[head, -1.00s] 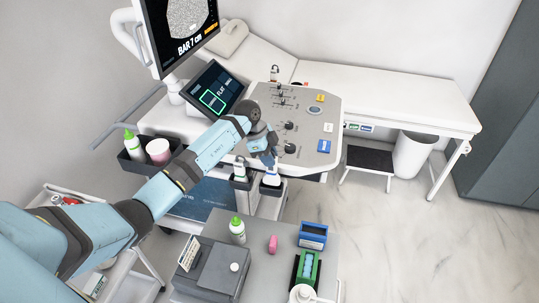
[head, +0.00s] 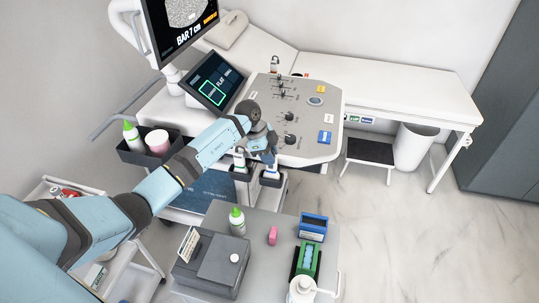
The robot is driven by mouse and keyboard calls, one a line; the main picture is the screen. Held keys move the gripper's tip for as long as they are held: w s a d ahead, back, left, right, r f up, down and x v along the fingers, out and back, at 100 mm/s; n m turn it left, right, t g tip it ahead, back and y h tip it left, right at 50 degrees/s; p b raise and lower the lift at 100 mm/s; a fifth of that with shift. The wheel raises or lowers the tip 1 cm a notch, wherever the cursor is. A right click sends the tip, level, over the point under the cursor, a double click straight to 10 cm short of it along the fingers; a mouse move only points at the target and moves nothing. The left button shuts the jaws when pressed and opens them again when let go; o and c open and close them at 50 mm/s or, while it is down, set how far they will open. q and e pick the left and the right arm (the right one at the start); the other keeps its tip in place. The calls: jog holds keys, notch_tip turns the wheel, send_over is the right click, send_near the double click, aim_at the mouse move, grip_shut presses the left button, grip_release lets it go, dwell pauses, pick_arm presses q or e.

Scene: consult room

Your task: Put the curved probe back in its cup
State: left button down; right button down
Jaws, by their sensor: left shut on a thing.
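My left gripper (head: 269,158) reaches over the front edge of the ultrasound console and points down. It is shut on a white probe with a blue band (head: 270,171), taken to be the curved probe. The probe's lower end is at the mouth of the right-hand grey cup (head: 270,191); how deep it sits I cannot tell. A second white probe (head: 239,161) stands upright in the left-hand grey cup (head: 243,187), just left of my gripper. My right gripper is out of the picture.
The console (head: 305,110) lies right behind the gripper. A grey cart (head: 262,255) in front carries a green-capped bottle (head: 237,221), a pink item (head: 272,236), and blue (head: 313,228) and green (head: 307,259) boxes. A dark bin with bottles (head: 135,157) is left.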

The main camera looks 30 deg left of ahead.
pick_arm(q)
jog(key=shift+f, duration=0.25)
dwell(0.5)
jog(key=c, duration=0.8)
grip_release()
jog(key=shift+c, duration=0.2)
